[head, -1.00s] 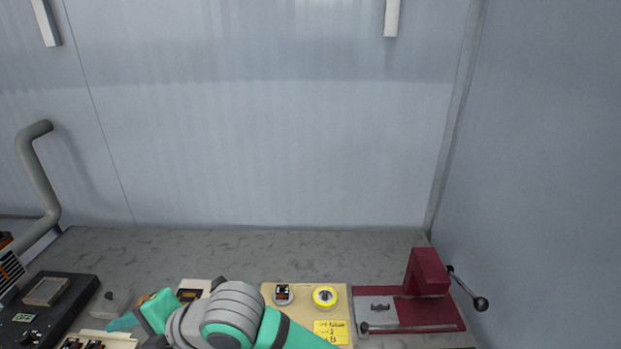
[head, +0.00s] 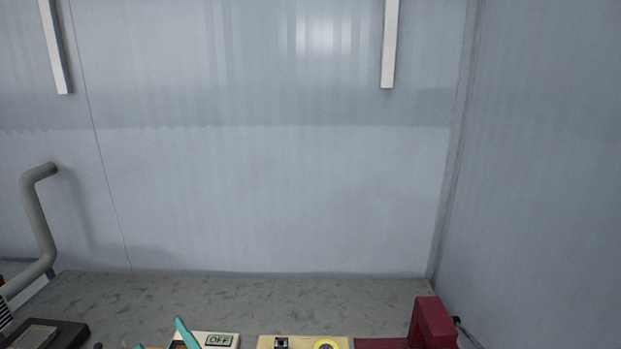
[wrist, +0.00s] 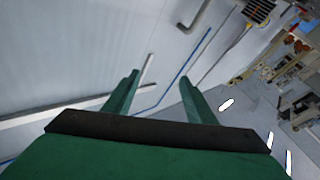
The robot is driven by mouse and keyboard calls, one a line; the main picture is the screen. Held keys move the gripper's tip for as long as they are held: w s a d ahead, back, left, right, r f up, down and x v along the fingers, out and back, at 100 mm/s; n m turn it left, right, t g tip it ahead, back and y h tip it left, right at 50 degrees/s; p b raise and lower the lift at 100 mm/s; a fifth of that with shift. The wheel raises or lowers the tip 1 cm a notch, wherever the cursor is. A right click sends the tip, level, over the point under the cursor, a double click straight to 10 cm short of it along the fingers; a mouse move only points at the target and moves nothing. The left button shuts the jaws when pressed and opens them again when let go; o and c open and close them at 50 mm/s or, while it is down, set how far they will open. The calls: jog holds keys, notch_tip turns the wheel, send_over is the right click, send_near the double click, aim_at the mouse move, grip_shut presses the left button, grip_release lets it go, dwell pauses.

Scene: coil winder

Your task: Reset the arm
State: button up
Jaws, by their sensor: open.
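My gripper (wrist: 157,97) is open in the wrist view, with two green fingers apart and nothing between them. Beyond the fingers the wrist view shows a tilted view of pale wall and floor. The rest of the arm is out of the frame there.
A grey bench (head: 250,300) runs along the wall, its back part bare. A grey pipe (head: 38,215) rises at left.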

jog(key=s+d+f+m+t+h, duration=0.2)
jog(key=s+d+f+m+h, duration=0.2)
jog(key=d+f+m+h, duration=0.45)
jog(key=s+d+f+m+t+h, duration=0.1)
jog(key=s+d+f+m+h, duration=0.35)
jog(key=f, duration=0.75)
jog(key=s+d+f+g+h, duration=0.1)
jog(key=s+d+f, duration=0.2)
jog(key=s+d, duration=0.4)
jog(key=s+d+f+g+h, duration=0.1)
jog(key=s+d+f, duration=0.3)
jog(key=s, duration=1)
jog(key=d, duration=0.2)
jog(key=shift+s+d+n+g, duration=0.3)
jog(key=shift+s+d, duration=0.05)
jog(key=shift+s, duration=0.05)
jog(key=shift+f, duration=0.1)
jog(key=shift+c, duration=0.4)
